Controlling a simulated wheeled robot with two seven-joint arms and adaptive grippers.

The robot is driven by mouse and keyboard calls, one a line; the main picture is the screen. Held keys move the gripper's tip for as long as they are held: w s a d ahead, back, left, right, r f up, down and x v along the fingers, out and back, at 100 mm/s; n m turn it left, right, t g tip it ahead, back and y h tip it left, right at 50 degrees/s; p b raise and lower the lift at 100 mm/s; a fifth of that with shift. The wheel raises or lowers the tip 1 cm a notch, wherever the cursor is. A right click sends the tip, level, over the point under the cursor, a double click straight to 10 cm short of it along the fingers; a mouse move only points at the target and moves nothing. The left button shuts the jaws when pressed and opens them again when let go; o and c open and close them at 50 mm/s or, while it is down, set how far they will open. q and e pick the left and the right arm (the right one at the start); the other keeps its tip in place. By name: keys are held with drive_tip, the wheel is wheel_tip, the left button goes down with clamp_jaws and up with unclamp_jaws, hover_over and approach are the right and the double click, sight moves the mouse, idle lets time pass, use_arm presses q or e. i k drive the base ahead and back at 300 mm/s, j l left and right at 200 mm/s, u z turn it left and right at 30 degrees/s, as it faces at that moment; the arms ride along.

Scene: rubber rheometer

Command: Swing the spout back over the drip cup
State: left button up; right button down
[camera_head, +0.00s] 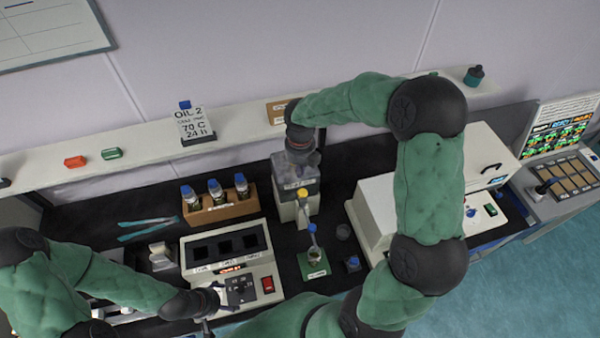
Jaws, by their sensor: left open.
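A dispenser with a grey, see-through reservoir (295,176) and a pale body (287,211) stands at the centre of the bench. A yellow part (303,194) shows on its front, probably at the spout; the spout's exact direction is unclear. Below is a small vessel with a blue top (312,240) on a green base (313,266). My left gripper (214,300) is open beside the heating block's front.
A heating block (228,255) with dark wells and a red switch stands left of the dispenser. Behind it is a wooden rack (220,210) with blue-capped bottles. A white instrument (375,215) stands right, partly behind my right arm. A shelf (245,122) runs along the wall.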

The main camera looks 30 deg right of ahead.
sight(311, 228)
drive_tip(key=k, duration=1)
